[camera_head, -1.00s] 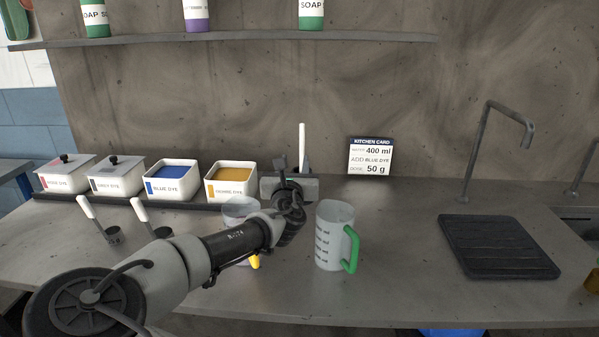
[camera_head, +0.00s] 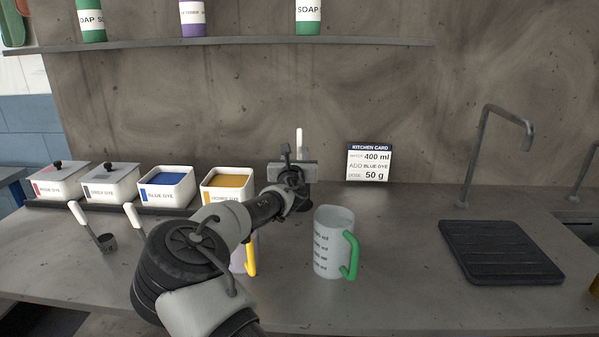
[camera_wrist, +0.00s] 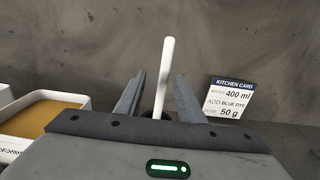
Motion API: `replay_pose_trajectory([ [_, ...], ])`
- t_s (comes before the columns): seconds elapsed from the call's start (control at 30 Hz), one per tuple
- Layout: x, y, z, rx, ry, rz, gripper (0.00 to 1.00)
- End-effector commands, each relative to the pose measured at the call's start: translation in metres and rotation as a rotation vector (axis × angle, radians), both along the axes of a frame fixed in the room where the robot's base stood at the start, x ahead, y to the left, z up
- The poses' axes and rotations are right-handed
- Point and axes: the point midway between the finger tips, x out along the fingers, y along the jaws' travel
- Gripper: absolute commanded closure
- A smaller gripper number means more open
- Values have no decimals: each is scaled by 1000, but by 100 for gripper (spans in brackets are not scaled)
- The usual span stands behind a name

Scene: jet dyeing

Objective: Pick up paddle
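The paddle shows as an upright white handle (camera_head: 299,143) standing near the back wall, behind my gripper. In the wrist view the white handle (camera_wrist: 164,78) rises between the two fingers, tilted slightly right, with visible space on both sides. My gripper (camera_head: 296,166) is at the back of the counter in front of the handle. In the wrist view my gripper (camera_wrist: 157,100) is open, its fingers on either side of the handle. The paddle's lower end is hidden behind the gripper.
A jug with a green handle (camera_head: 334,242) stands right of my arm; a yellow-handled one (camera_head: 250,258) is partly behind it. Dye bins (camera_head: 166,187) line the left back. A kitchen card (camera_head: 368,162) leans on the wall. A black mat (camera_head: 499,252) lies right.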

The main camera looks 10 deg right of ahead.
Motion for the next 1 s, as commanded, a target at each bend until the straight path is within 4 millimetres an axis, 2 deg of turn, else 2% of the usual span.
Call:
replay_pose_trajectory([
  [0.17, 26, -14, 6, 2, -4, -2, 65],
  [0.3, 41, -15, 4, -1, -2, 0, 65],
  [0.57, 44, -15, 4, 0, -1, 0, 65],
  [0.6, 44, -15, 4, 0, -1, 0, 67],
  [0.8, 44, -15, 4, 0, -1, 0, 100],
  [1.0, 44, -15, 4, 0, -1, 0, 100],
])
